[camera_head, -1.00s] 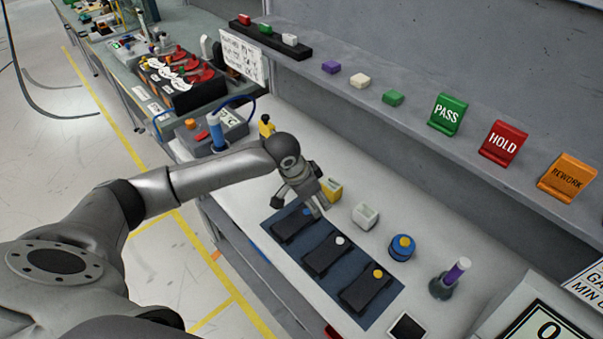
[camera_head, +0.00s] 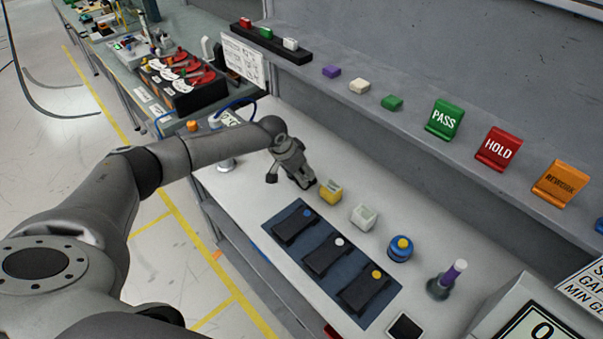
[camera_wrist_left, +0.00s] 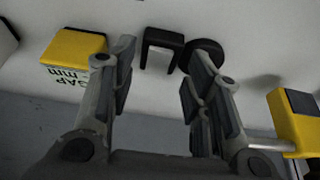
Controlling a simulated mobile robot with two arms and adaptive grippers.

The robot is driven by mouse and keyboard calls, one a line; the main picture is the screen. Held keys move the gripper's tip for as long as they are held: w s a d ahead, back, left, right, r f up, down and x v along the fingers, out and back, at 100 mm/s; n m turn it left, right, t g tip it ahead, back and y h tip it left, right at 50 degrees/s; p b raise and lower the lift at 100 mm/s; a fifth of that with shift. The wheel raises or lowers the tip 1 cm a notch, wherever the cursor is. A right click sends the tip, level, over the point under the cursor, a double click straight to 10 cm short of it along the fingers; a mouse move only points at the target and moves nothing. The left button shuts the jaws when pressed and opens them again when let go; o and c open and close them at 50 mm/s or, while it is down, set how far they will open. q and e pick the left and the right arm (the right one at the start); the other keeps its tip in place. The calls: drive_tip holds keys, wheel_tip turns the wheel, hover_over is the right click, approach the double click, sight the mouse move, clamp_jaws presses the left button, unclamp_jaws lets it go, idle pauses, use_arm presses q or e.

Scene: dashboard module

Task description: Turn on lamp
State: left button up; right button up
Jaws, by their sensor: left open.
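My left gripper (camera_head: 290,181) is open and empty over the white bench top, just left of a small yellow block (camera_head: 331,191). In the left wrist view the open fingers (camera_wrist_left: 158,80) point at a pale surface with a black bracket shape (camera_wrist_left: 162,44) and a black round part (camera_wrist_left: 205,52) beyond them. A dark blue mat (camera_head: 333,262) carries three black modules with a blue (camera_head: 307,212), a white (camera_head: 339,241) and a yellow button (camera_head: 376,274). I cannot tell which thing is the lamp. My right gripper is not in view.
A grey shelf (camera_head: 420,140) with PASS, HOLD and REWORK signs runs behind. The wrist view shows a yellow block (camera_wrist_left: 72,46) at left.

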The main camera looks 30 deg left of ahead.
sight(306, 177)
use_arm(q)
drive_tip(key=shift+x, duration=1.1)
drive_tip(key=shift+c, duration=0.2)
